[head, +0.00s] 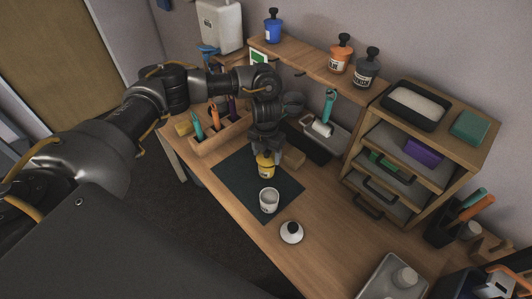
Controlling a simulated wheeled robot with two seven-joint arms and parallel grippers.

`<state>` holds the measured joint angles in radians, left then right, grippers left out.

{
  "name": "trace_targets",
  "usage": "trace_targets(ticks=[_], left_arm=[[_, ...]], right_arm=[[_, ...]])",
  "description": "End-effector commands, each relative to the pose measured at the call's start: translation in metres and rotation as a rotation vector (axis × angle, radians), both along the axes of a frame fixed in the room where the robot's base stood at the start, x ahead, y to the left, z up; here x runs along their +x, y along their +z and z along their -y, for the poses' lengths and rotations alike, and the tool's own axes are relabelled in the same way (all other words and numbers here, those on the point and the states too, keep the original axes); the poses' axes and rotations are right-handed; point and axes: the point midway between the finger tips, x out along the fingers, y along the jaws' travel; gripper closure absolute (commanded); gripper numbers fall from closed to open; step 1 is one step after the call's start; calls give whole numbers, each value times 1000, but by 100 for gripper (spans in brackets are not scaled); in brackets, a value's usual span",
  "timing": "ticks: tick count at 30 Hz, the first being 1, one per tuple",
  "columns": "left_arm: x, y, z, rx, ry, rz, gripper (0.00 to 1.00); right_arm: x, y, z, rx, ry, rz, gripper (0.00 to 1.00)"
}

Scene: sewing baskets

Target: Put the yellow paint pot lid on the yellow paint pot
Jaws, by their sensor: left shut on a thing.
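The yellow paint pot (265,170) stands on the dark mat in the middle of the desk, with a pale label on its front. My left gripper (264,153) is directly above it, pointing down, and is shut on what looks like the yellow paint pot lid. The fingers hide most of the lid and its knob. The yellow of lid and pot runs together, so I cannot tell whether the lid rests on the pot or is just above it. My right gripper is not in view.
On the mat (234,178), an open white pot (269,201) stands in front of the yellow one. A white lid with a dark knob (291,232) lies nearby. A wooden tool holder (220,135) is left, a drawer unit (398,160) right. Lidded pots stand on the shelf (318,68).

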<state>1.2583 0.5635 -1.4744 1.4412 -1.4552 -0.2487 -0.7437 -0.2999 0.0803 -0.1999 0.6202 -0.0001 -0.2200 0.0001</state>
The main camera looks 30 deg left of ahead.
Motion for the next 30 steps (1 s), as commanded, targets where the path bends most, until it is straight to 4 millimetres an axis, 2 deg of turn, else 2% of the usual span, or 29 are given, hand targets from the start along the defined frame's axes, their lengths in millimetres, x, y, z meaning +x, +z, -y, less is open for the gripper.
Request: trace_targets(ticks=[16,30], left_arm=[[1,-1,0,0,1,2,57],[1,-11,0,0,0,2,57]], right_arm=[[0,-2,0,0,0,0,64],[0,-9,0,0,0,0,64]])
